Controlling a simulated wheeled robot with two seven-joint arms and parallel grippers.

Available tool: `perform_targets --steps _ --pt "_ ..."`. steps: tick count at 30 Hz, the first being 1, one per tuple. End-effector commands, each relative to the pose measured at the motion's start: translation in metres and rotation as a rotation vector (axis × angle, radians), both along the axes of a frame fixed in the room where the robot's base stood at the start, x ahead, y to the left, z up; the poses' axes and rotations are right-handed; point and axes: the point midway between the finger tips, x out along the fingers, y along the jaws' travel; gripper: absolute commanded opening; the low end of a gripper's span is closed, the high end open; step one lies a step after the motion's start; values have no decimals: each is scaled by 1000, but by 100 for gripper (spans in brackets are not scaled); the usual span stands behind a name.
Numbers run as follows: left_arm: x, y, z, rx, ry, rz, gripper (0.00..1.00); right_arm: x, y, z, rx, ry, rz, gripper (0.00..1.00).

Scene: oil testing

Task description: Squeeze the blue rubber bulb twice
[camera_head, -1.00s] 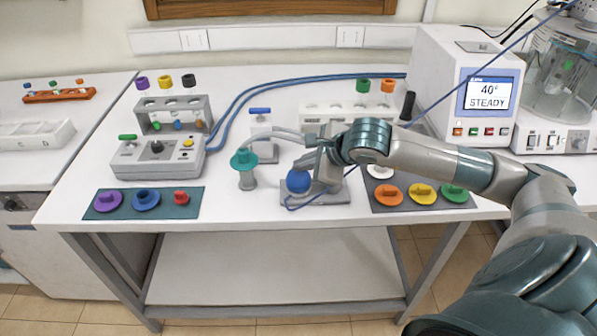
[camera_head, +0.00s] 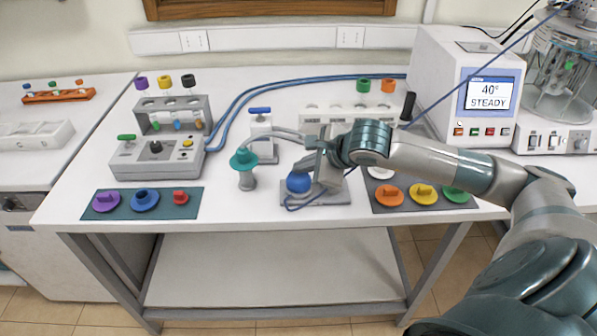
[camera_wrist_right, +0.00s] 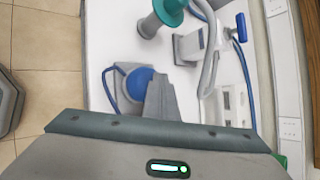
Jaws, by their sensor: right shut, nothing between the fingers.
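The blue rubber bulb (camera_head: 298,182) sits on a small grey base (camera_head: 335,196) near the table's front edge. It also shows in the right wrist view (camera_wrist_right: 136,83), partly covered by the grey fingers. My right gripper (camera_head: 317,169) is just right of and above the bulb, with its fingers pointing down and left at it. In the right wrist view the fingers (camera_wrist_right: 160,100) are together beside the bulb, with nothing between them. Whether they touch the bulb I cannot tell. My left gripper is not in view.
A teal-capped grey bottle (camera_head: 245,168) with a grey tube stands close left of the bulb. A blue-handled valve (camera_head: 261,135) is behind. A mat with coloured caps (camera_head: 408,208) lies to the right. Bare table shows in front of the bottle.

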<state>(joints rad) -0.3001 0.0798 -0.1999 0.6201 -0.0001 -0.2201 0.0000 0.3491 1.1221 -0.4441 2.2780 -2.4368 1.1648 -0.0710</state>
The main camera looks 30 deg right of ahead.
Motion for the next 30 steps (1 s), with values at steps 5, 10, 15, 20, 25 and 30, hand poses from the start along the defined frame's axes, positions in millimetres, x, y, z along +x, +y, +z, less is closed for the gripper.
perform_targets --steps 5,10,15,20,25,30 --pt "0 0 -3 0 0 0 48 0 0 -3 0 3 0 0" --pt "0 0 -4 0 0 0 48 0 0 -4 0 3 0 0" --pt "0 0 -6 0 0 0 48 0 0 -6 0 3 0 0" --pt "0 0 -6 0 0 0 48 -1 0 -6 0 4 1 0" --pt "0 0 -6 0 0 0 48 -1 0 -6 0 4 1 0" --pt "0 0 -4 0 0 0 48 0 0 -2 0 3 0 0"
